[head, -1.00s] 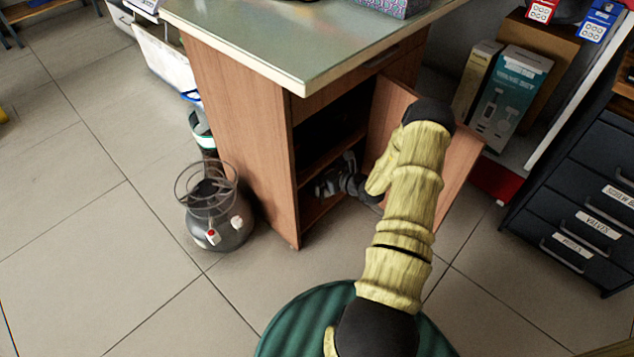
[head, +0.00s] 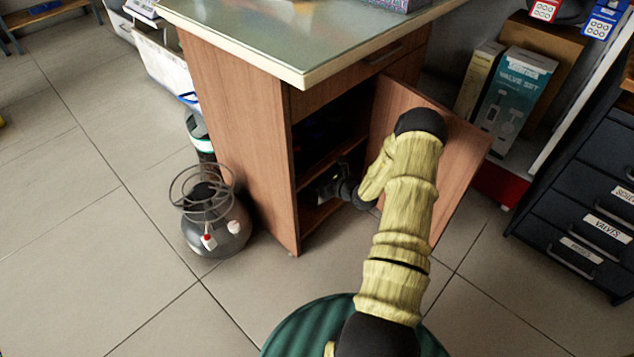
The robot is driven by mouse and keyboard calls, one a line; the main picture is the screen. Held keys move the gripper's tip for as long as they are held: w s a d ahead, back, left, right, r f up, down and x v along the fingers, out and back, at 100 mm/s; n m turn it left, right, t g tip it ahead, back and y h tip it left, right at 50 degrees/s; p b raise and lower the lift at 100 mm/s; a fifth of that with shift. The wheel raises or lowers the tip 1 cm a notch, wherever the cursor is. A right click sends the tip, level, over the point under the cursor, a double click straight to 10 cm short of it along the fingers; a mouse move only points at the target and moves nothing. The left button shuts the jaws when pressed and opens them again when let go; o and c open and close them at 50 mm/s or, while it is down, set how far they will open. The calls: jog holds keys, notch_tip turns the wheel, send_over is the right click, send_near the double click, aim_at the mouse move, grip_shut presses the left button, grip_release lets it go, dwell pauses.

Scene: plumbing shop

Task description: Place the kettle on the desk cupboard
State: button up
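The desk cupboard (head: 240,140) is wood-coloured with a pale green top (head: 300,40). Its door (head: 455,160) stands open on the right, and dark shelves show inside. My gripper (head: 326,186) reaches into the lower part of the opening, in front of the lower compartment. Its fingers are small, dark and partly lost in shadow, so I cannot tell whether they are open or shut, or on anything. I cannot make out a kettle in this view; the cupboard's inside is too dark to read.
A grey gas cylinder (head: 215,230) with a ring guard stands on the floor left of the cupboard. A valve set box (head: 513,95) stands on a shelf at right, near a dark drawer unit (head: 580,205). Tiled floor is clear at lower left.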

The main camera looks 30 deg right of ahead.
notch_tip(320, 180, down, 4)
jog(key=b, duration=0.3)
jog(key=shift+r, duration=0.2)
jog(key=shift+w+f+b, duration=0.15)
jog(key=shift+w+b, duration=0.25)
jog(key=shift+b, duration=0.15)
jog(key=shift+a, duration=0.1)
jog(key=o, duration=1.5)
